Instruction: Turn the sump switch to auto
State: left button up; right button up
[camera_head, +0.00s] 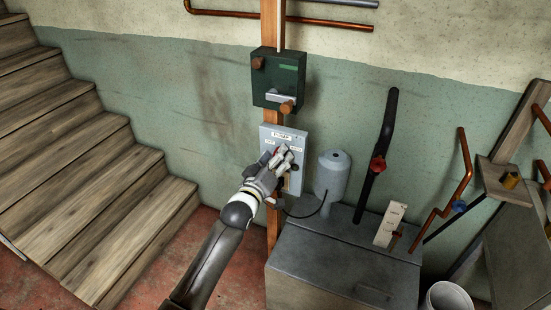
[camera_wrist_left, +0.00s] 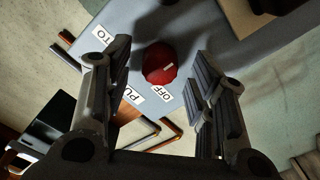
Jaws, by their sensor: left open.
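The sump switch is a red round knob (camera_wrist_left: 159,63) on a grey panel (camera_head: 299,133) on the wall. A short white mark shows on the knob, right of its middle in the wrist view. Labels reading "OFF" and, partly hidden, "TO" and "PU" sit around it. My right gripper is not in view.
A dark green box (camera_head: 279,75) with a lever is above the panel. Below right, a grey sump cover (camera_head: 335,250) carries a grey cylinder (camera_head: 332,180) and a black pipe (camera_head: 377,150) with a red valve handle. Wooden stairs (camera_head: 90,180) fill the left; a bucket (camera_head: 447,298) stands lower right.

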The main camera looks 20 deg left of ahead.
pick_arm(q)
jog(key=c, duration=1)
jog(key=m+p, duration=0.1)
jog(key=m, duration=0.2)
jog(key=shift+r, duration=0.1)
jog(key=m+p, duration=0.1)
jog(key=m, duration=0.1)
jog(key=shift+m, duration=0.4)
jog(key=m, duration=0.3)
jog(key=shift+d+m+p, duration=0.1)
jog(key=shift+m+p, duration=0.2)
jog(key=shift+m, duration=1.4)
